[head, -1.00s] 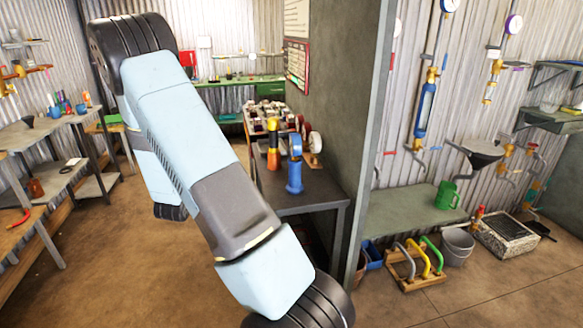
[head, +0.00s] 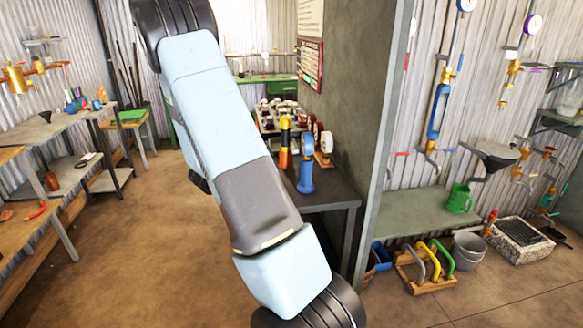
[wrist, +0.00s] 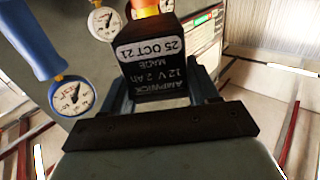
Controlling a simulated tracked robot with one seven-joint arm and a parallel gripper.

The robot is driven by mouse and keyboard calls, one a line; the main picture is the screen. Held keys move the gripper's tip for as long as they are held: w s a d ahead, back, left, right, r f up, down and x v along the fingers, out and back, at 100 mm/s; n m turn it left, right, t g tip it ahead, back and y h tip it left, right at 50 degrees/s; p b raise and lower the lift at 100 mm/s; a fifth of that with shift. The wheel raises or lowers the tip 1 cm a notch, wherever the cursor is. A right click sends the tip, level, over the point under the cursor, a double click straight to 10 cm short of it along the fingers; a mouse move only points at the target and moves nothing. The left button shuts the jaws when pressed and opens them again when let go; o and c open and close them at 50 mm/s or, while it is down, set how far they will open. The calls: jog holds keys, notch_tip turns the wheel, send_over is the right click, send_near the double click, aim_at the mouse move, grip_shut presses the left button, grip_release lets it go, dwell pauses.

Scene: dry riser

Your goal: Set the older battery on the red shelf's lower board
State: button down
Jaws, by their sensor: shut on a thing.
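A black battery (wrist: 160,75) fills the middle of the wrist view. Its label reads 25 OCT 21, AMPWICK 12 V 2 Ah, and appears upside down in part. My gripper (wrist: 163,88) is shut on this battery, with a finger on either side of it. In the head view my arm hides the gripper and the battery. No second battery can be made out to compare dates. I cannot identify the red shelf for sure; red bars (wrist: 289,136) show at the right of the wrist view.
A dark bench (head: 335,190) holds a blue gauge tool (head: 304,175) and a yellow-and-black tool (head: 285,143), close beside my arm. A grey partition (head: 350,90) stands right of it. Wooden benches (head: 15,195) line the left. The brown floor (head: 140,255) between is open.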

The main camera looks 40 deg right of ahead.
jog(key=s+d, duration=0.7)
jog(key=d, duration=0.4)
jog(key=shift+w+a+f, duration=0.15)
jog(key=shift+f, duration=1.45)
jog(key=shift+w+a+f, duration=0.1)
jog(key=shift+a+f, duration=0.05)
jog(key=shift+f, duration=1.4)
jog(key=shift+s+d+f, duration=0.1)
jog(key=shift+d+f, duration=0.05)
jog(key=shift+f, duration=0.15)
jog(key=shift+c, duration=1.4)
grip_release()
jog(key=shift+f, duration=0.1)
